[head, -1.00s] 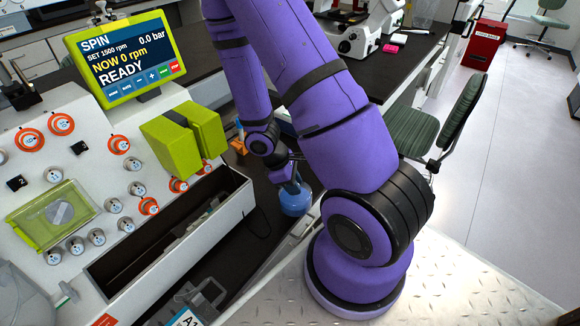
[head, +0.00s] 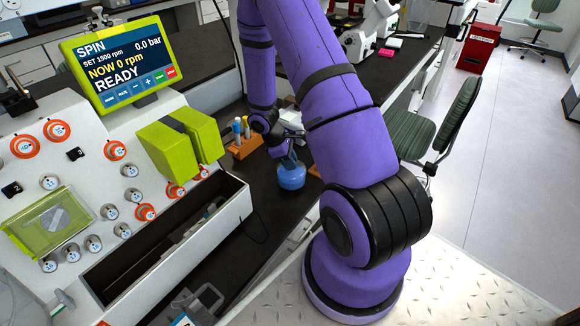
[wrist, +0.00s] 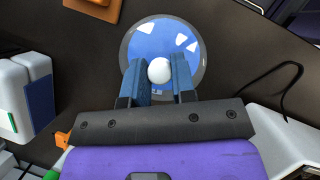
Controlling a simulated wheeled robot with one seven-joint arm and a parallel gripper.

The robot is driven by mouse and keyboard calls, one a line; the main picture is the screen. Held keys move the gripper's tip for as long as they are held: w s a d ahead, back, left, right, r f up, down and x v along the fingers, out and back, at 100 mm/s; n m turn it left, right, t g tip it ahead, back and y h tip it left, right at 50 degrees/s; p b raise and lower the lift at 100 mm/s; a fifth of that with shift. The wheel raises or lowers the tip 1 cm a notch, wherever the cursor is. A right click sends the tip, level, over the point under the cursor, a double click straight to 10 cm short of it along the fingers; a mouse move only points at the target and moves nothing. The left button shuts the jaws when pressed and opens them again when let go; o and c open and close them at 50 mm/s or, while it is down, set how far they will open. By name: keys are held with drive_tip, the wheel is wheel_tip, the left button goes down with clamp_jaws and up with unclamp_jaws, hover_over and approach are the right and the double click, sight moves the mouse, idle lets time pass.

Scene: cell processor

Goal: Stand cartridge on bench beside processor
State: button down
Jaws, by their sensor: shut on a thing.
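The cartridge (head: 291,178) is a round blue piece beside the right end of the white processor (head: 232,200) in the head view. In the wrist view the cartridge (wrist: 165,38) shows from above as a blue disc with a clear rim and a white knob. My gripper (wrist: 160,78) is shut on the cartridge at its knob, one blue finger on each side. In the head view my gripper (head: 289,160) sits above the cartridge. The cartridge is over the dark bench (head: 258,222). I cannot tell if its underside touches the bench.
An orange rack (head: 243,148) with tubes stands behind the cartridge. A thin black cable (wrist: 293,85) loops on the bench to the right in the wrist view. The bench's front edge is close by. Bare bench lies around the cartridge.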

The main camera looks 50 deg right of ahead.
drive_tip(key=shift+f, duration=1.15)
drive_tip(key=c, duration=0.9)
unclamp_jaws()
drive_tip(key=shift+f, duration=0.1)
drive_tip(key=shift+c, duration=0.2)
